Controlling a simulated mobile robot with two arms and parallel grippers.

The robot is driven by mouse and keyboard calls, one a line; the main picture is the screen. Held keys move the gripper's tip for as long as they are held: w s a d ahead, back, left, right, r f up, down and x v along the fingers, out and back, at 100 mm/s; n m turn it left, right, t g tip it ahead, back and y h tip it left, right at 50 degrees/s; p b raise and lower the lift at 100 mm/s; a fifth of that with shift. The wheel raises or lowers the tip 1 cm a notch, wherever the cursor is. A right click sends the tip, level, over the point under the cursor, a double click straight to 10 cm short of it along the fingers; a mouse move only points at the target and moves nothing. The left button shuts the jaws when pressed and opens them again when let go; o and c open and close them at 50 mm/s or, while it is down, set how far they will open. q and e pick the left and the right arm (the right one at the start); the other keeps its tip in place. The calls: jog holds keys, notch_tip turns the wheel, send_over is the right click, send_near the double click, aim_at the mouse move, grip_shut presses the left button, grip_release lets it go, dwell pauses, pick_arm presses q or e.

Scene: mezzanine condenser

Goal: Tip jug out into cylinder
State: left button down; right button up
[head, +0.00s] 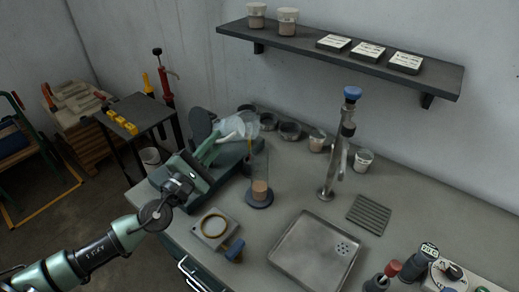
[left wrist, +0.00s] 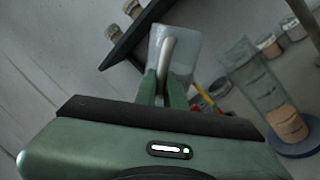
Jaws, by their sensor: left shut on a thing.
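My left gripper (head: 215,144) is shut on the handle of a clear jug (head: 235,125). The jug is tilted in the head view, above and slightly left of the cylinder's mouth. In the left wrist view the jug (left wrist: 184,48) shows beyond the green fingers (left wrist: 163,88), which close on its handle. What the jug holds cannot be made out. The clear cylinder (head: 260,168) stands upright on a round blue base on the bench, with brownish matter at its bottom. The cylinder (left wrist: 252,78) is also at the right of the left wrist view. My right gripper is not in view.
A metal tray (head: 277,257) lies at the bench's front, beside a square block with a yellow ring (head: 213,225). A tap column (head: 336,150) stands right of the cylinder. Dark bowls (head: 290,131) and cups (head: 317,140) stand behind. A wall shelf (head: 300,42) hangs above.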

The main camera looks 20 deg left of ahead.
pick_arm(q)
jog(key=shift+r+m+h, duration=0.3)
jog(key=shift+r+m, duration=0.25)
jog(key=shift+m, duration=0.35)
dwell(0.7)
jog(key=shift+d+f+m+t+b, duration=0.15)
jog(key=shift+m+t+b, duration=0.35)
jog(key=shift+m, duration=0.5)
dwell(1.3)
jog(key=shift+s+d+r+m+h+p, duration=0.15)
jog(key=shift+d+r+m+h+p, duration=0.25)
jog(key=shift+m, duration=0.5)
jog(key=shift+s+d+r+m+h+p, duration=0.2)
jog(key=shift+r+m+h, duration=0.3)
jog(key=shift+m, duration=0.4)
dwell(2.3)
